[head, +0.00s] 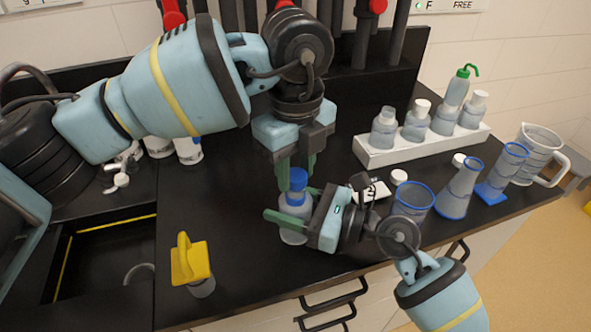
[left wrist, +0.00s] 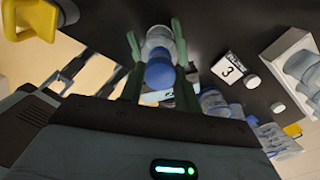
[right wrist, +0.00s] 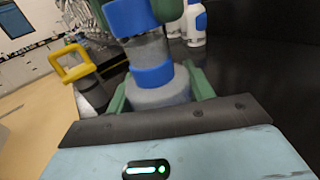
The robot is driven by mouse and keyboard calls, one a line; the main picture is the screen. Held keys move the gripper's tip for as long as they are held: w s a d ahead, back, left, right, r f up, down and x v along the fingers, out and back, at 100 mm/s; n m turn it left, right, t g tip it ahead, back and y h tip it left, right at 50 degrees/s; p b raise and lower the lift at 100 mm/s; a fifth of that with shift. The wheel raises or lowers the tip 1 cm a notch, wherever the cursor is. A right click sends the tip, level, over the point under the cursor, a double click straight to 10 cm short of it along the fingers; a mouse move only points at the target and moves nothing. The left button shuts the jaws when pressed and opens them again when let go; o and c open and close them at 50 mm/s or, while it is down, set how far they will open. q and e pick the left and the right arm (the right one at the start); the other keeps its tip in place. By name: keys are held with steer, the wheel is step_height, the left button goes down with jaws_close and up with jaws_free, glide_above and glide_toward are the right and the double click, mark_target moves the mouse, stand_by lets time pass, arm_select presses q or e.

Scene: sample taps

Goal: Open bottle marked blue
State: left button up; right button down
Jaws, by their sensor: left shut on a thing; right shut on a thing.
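A clear bottle (head: 293,236) with a blue cap (head: 298,179) and a blue neck ring stands upright near the counter's front. My left gripper (head: 297,172) comes from above and is shut on the blue cap, which also shows in the left wrist view (left wrist: 160,74). My right gripper (head: 290,226) comes from the right and is shut around the bottle's body. In the right wrist view, clear neck shows between the cap (right wrist: 130,17) and the ring (right wrist: 152,75). I cannot tell whether the cap still touches the neck.
A yellow-handled tool (head: 188,262) stands left of the bottle, beside the sink (head: 100,258). A numbered card (head: 370,192), a blue-rimmed beaker (head: 412,200), a flask (head: 460,190) and a jug (head: 541,158) stand to the right. A white rack (head: 378,158) holds several bottles behind.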

mark_target(295, 175)
arm_select(q)
steer(key=shift+r, duration=0.15)
steer(key=shift+r, duration=2)
arm_select(e)
steer(key=shift+c, duration=2.4)
jaws_free()
steer(key=shift+d, duration=0.1)
arm_select(q)
step_height(295, 175, down, 3)
steer(key=shift+w+f+b, duration=0.15)
steer(key=shift+b, duration=0.55)
arm_select(e)
steer(key=v, duration=1)
steer(key=shift+s+d+f, duration=0.15)
steer(key=shift+d+f, duration=0.05)
steer(key=shift+d, duration=0.1)
arm_select(q)
steer(key=shift+f, duration=0.2)
arm_select(e)
steer(key=shift+s+d+r, duration=0.2)
steer(key=shift+d, duration=0.35)
